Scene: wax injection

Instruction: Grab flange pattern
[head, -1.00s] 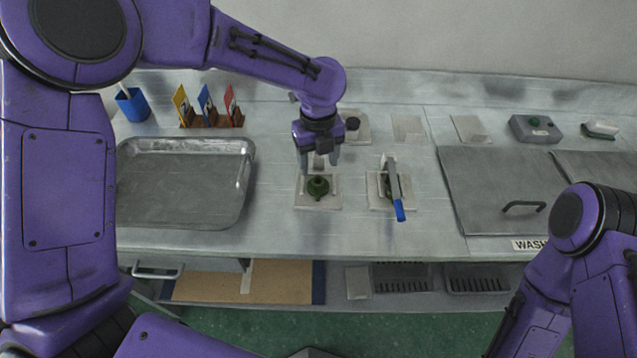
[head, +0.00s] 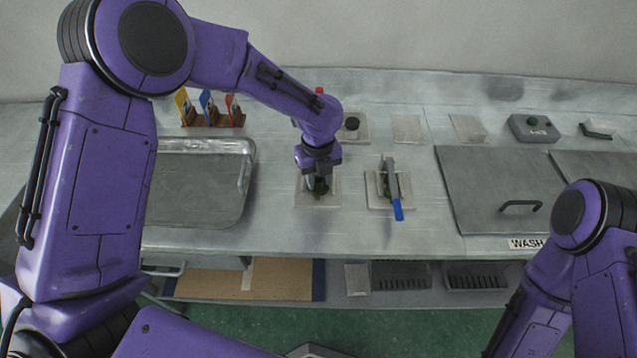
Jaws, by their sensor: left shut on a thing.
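The green flange pattern (head: 319,194) sits on a pale square plate (head: 318,203) in the middle of the steel bench. My left gripper (head: 318,184) points down over it and is shut on it. The fingers and wrist hide much of the pattern. My right gripper is out of the picture; only part of my right arm shows at the lower right.
To the right, another pale plate (head: 403,204) bears a dark green piece and a blue-handled tool (head: 397,209). A metal tray (head: 200,190) lies to the left. Card holders (head: 212,118) stand behind it. A lidded wash tank (head: 480,180) is at the right.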

